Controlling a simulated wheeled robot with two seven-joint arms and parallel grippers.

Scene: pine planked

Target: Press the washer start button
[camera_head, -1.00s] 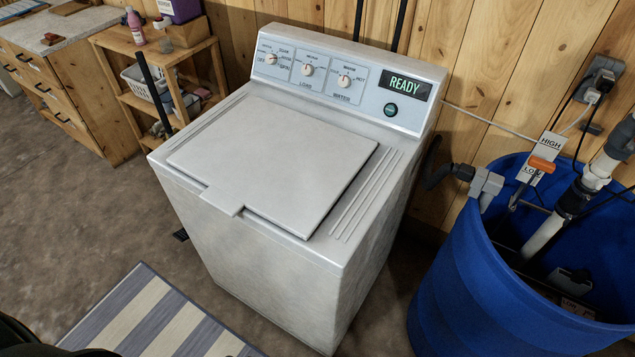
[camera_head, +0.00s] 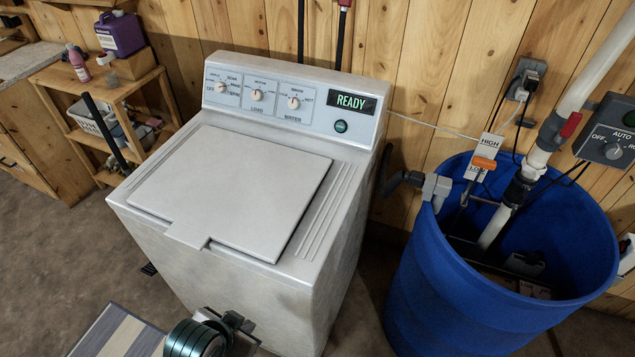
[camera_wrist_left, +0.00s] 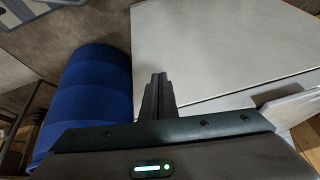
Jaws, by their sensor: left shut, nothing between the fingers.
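The white top-loading washer (camera_head: 160,255) stands against the plank wall with its lid (camera_head: 235,185) closed. Its sloped back panel carries three dials, a lit display (camera_head: 351,102) reading READY, and a round green button (camera_head: 341,126) below the display. My left gripper (camera_head: 238,322) is low in front of the washer's front face, well below and apart from the button. In the left wrist view its fingers (camera_wrist_left: 158,82) are together and empty, with the washer (camera_wrist_left: 220,50) beyond them. The button does not show there. My right gripper is not in view.
A blue barrel (camera_head: 420,290) with pipes and a HIGH/LOW float switch (camera_head: 484,163) stands right of the washer. A grey pipe fitting (camera_head: 436,187) reaches toward the washer. A wooden shelf (camera_head: 120,90) stands at the left. A striped mat (camera_head: 115,335) lies in front.

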